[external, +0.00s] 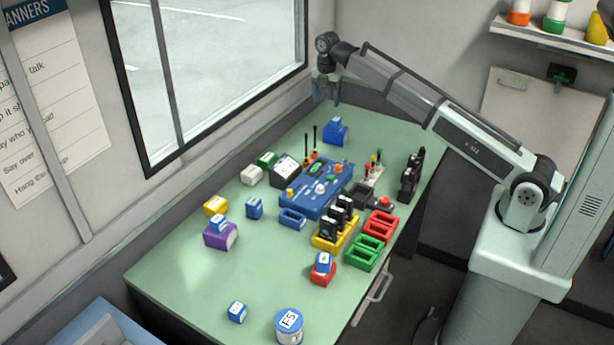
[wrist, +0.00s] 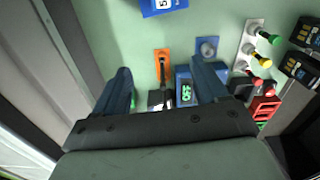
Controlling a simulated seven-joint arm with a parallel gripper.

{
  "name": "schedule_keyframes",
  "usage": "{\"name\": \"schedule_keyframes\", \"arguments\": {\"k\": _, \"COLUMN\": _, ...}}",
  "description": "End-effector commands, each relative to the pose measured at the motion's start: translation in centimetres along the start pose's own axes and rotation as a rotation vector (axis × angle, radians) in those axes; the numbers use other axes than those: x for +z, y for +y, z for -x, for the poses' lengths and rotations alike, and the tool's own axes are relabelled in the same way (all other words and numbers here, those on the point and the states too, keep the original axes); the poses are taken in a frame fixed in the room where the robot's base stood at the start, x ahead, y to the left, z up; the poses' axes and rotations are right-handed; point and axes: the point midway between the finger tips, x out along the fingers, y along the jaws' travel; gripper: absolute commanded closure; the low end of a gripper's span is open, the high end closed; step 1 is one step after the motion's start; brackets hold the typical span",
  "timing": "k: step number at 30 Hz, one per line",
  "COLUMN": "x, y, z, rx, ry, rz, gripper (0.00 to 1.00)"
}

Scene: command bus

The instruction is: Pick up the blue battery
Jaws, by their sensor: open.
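My gripper (external: 326,97) is open and empty, raised above the far end of the green table. A blue block (external: 336,131) stands on the table just below it. In the wrist view a blue block with a white label (wrist: 163,6) is cut off by the top edge, beyond my open fingers (wrist: 162,68). Other small blue blocks are a blue one left of the console (external: 254,208) and one near the front edge (external: 237,312). Blue-topped pieces also sit on a purple block (external: 221,240) and a red block (external: 322,276). I cannot tell which one is the battery.
A blue console (external: 316,190) stands mid-table, with a yellow rack of black pieces (external: 335,232) and red (external: 381,225) and green trays (external: 369,254) in front. Black pieces (external: 411,175) stand at the right edge. The window wall borders the left. The front left of the table is mostly clear.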

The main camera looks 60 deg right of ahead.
Motion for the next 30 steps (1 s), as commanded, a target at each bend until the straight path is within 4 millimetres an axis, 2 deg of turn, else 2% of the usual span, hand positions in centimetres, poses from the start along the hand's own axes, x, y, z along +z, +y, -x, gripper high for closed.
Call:
{"name": "schedule_keyframes", "arguments": {"k": 1, "x": -2.5, "y": 0.5, "z": -0.2, "rx": -0.003, "ry": 0.001, "rz": 0.035, "gripper": 0.28}}
{"name": "schedule_keyframes", "arguments": {"k": 3, "x": -5.8, "y": 1.1, "z": -0.5, "rx": -0.007, "ry": 0.001, "rz": 0.080, "gripper": 0.28}}
{"name": "schedule_keyframes", "arguments": {"k": 10, "x": -16.2, "y": 2.2, "z": -1.5, "rx": -0.023, "ry": 0.002, "rz": 0.222, "gripper": 0.28}}
{"name": "schedule_keyframes", "arguments": {"k": 18, "x": -28.6, "y": 2.4, "z": -2.8, "rx": -0.044, "ry": -0.001, "rz": 0.386, "gripper": 0.28}}
{"name": "schedule_keyframes", "arguments": {"k": 24, "x": -35.4, "y": 2.0, "z": -3.6, "rx": -0.053, "ry": -0.003, "rz": 0.470, "gripper": 0.28}}
{"name": "schedule_keyframes", "arguments": {"k": 30, "x": -40.9, "y": 1.8, "z": -4.3, "rx": -0.053, "ry": -0.006, "rz": 0.499, "gripper": 0.28}}
